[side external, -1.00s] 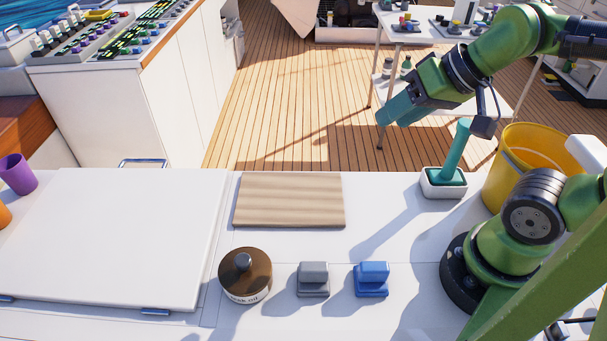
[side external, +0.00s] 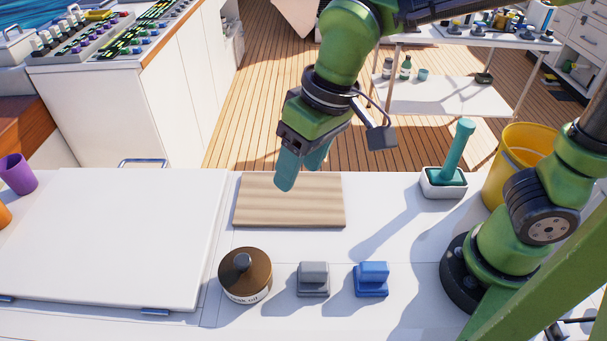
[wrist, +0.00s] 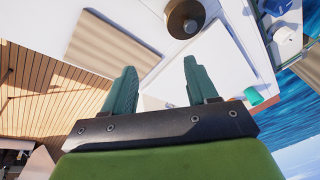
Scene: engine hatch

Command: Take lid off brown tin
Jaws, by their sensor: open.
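The brown tin (side external: 246,286) stands upright on the white top, left of the grey block. Its brown lid (side external: 258,265) is on it and has a dark knob in the middle. The label is partly readable and ends in "oil". In the wrist view the lid (wrist: 178,16) shows at the top, beyond my fingertips. My gripper (side external: 302,180) is open and empty, in the air over the far part of the wooden board, behind and above the tin. In the wrist view my two fingers (wrist: 160,78) are apart with nothing between them.
The wooden board (side external: 290,212) lies behind the tin. A grey block (side external: 313,280) and a blue block (side external: 371,280) stand to its right. A large white hatch panel (side external: 110,240) lies to its left. A teal-handled tool in a white holder (side external: 444,188) and a yellow bucket (side external: 510,175) are at right.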

